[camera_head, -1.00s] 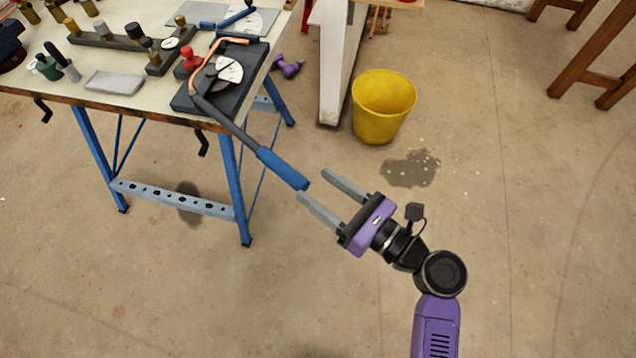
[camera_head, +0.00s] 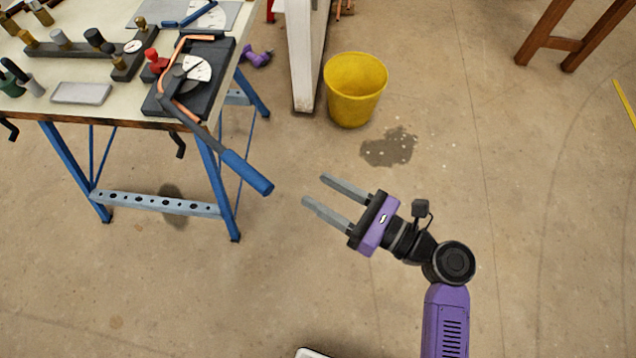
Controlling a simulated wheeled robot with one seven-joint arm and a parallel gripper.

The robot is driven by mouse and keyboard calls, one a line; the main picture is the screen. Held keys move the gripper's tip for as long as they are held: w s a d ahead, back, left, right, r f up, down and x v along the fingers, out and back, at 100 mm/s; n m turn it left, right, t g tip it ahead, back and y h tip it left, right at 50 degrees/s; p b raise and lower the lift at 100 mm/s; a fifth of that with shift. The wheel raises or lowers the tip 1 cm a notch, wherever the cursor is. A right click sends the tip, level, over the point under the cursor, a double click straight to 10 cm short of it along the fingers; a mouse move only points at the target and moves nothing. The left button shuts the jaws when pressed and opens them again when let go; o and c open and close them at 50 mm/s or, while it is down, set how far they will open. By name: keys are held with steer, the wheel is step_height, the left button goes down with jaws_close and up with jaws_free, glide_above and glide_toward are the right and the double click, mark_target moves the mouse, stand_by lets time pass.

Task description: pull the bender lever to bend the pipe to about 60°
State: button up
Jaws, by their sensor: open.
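The bender (camera_head: 205,92) is a dark block with a white angle dial (camera_head: 197,68), fixed near the right edge of the workbench. A copper pipe (camera_head: 172,58) is in it and shows a bend at its upper left; its exact angle is hard to read. The bender lever (camera_head: 247,172) has a blue grip and sticks out past the bench's front edge, down to the right. My gripper (camera_head: 332,201) is open and empty, to the right of the blue grip and slightly lower in the picture. Its fingers point left, with a clear gap to the lever.
The workbench (camera_head: 122,85) on blue legs carries fittings, a grey block (camera_head: 81,93) and a red-topped fitting (camera_head: 155,62). A yellow bucket (camera_head: 355,92) stands behind my gripper beside a dark floor stain (camera_head: 389,147). A wooden stool (camera_head: 555,40) stands far right. The floor around my gripper is clear.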

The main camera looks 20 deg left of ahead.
steer(key=shift+p+v, duration=0.55)
steer(key=shift+v, duration=1.3)
steer(key=shift+s, duration=0.1)
steer(key=shift+r+p, duration=0.15)
steer(key=shift+p, duration=0.2)
steer(key=shift+c, duration=0.2)
